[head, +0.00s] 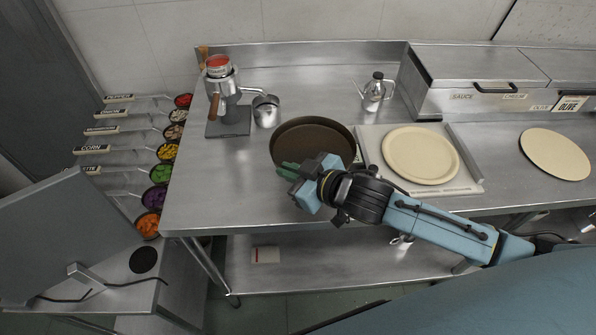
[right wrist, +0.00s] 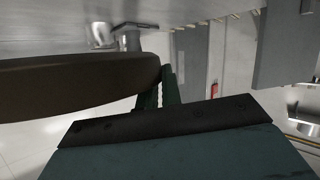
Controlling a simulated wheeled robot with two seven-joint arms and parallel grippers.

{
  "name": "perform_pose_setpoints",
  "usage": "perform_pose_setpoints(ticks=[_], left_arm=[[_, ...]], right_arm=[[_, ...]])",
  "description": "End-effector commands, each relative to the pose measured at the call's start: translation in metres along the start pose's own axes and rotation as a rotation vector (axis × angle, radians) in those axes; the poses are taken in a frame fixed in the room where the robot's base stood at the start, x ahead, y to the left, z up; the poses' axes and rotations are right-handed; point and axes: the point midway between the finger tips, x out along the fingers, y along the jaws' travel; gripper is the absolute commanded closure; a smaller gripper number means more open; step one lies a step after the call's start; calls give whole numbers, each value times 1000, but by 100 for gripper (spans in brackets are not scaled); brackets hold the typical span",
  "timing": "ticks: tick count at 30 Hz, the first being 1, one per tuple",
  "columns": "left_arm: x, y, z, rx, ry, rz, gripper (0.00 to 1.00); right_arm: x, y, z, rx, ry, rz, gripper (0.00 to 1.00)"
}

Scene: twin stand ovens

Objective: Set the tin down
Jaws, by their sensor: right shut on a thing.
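The tin (head: 313,136) is a dark brown round pan near the middle of the steel table in the head view. My right gripper (head: 288,170) is at its lower left rim, its green fingers shut on the tin's edge. In the right wrist view the tin (right wrist: 80,85) fills the left side, with its rim between the green fingers (right wrist: 163,88). Whether the tin touches the table top cannot be told for sure. My left gripper is not in view.
A board with a pale dough round (head: 420,155) lies right of the tin. A steel press (head: 228,100), a small metal cup (head: 266,111) and an oil can (head: 374,92) stand behind. The table (head: 215,190) is bare at the front left. Topping bowls (head: 164,173) line the left.

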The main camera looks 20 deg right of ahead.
Motion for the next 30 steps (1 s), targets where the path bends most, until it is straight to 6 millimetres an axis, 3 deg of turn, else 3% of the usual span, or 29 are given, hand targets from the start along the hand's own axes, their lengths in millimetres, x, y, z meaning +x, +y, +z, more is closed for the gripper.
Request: perform_pose_setpoints(ticks=[6, 17, 30], left_arm=[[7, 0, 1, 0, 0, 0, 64], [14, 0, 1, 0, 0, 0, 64], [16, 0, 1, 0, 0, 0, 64]], right_arm=[[15, -7, 39, 1, -3, -1, 100], [31, -13, 77, 1, -3, 0, 100], [34, -14, 84, 0, -1, -1, 100]])
